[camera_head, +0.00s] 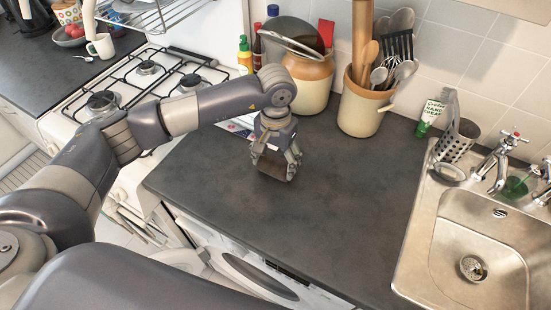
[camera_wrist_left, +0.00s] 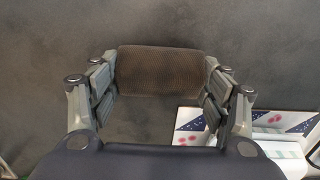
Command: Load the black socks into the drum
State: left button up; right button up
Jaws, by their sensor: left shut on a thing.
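My left gripper (camera_head: 277,163) points down over the dark counter, and its fingers are shut on the black socks (camera_head: 272,167). In the left wrist view the socks (camera_wrist_left: 160,72) are a dark brown-black rolled bundle between the two fingers (camera_wrist_left: 160,85). They are at or just above the counter surface; I cannot tell if they touch it. The washer (camera_head: 255,272) is under the counter at the bottom of the head view, and its round door shows at a steep angle. The drum inside is hidden. My right gripper is not in view.
A white and blue packet (camera_wrist_left: 255,128) lies beside the gripper. Behind stand a lidded jar (camera_head: 305,80) and a utensil crock (camera_head: 362,105). The gas stove (camera_head: 140,85) is left, the sink (camera_head: 480,245) right. The counter's middle and front are clear.

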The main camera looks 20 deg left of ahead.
pick_arm(q)
jog(key=o, duration=1)
jog(key=shift+f, duration=0.1)
jog(key=shift+o, duration=0.2)
